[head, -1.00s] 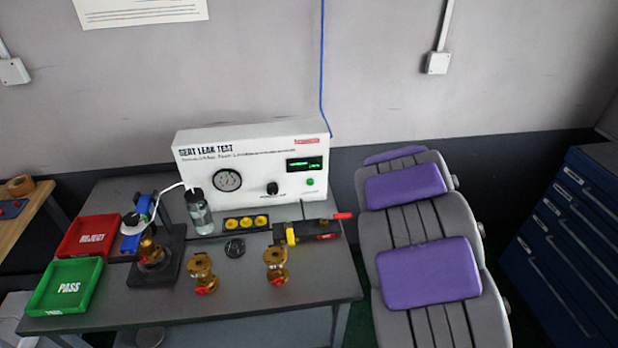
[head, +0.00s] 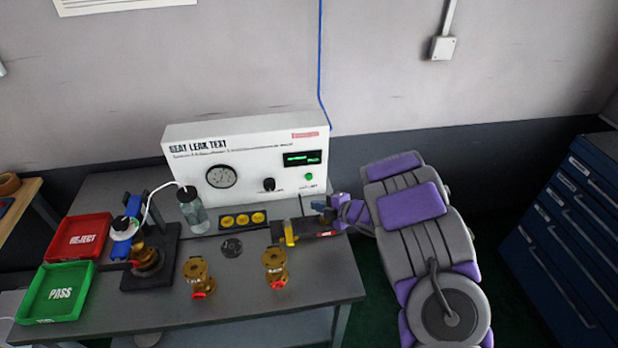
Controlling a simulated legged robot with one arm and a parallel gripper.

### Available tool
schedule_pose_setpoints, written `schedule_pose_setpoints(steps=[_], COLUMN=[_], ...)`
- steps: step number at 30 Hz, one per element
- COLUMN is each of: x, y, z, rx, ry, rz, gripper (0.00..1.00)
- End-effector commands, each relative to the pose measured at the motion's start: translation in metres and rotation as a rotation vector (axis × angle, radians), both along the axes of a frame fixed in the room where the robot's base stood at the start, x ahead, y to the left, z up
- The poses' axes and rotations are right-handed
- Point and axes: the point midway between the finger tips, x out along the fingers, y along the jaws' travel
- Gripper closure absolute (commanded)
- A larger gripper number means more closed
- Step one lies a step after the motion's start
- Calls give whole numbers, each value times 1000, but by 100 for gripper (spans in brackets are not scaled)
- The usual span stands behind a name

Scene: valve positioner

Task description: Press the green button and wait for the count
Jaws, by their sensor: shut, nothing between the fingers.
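The green button (head: 309,176) is on the lower right of the white seat leak test box (head: 245,150), under a small display (head: 303,158) with green characters too small to read. My gripper (head: 320,208) is at the end of my arm, in front of the box's lower right. It appears in the picture below and slightly right of the button, apart from it. Its fingers are small and partly blend with the tool behind; they look shut and empty. The button is in plain sight.
A black fixture with a yellow part (head: 289,233) lies under my gripper, partly hidden. Two brass valves (head: 196,277) (head: 275,266) stand at the front. A clear bottle (head: 192,212) stands left, near red (head: 62,256) and green (head: 40,312) trays. A blue cabinet (head: 575,220) is at right.

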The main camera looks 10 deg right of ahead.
Motion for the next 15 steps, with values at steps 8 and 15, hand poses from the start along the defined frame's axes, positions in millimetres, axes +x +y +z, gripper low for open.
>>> schedule_pose_setpoints(steps=[8,15], x=[7,36], y=[1,0], z=[1,2], rx=[2,2], ry=[1,1], rz=[1,0], gripper=[100,100])
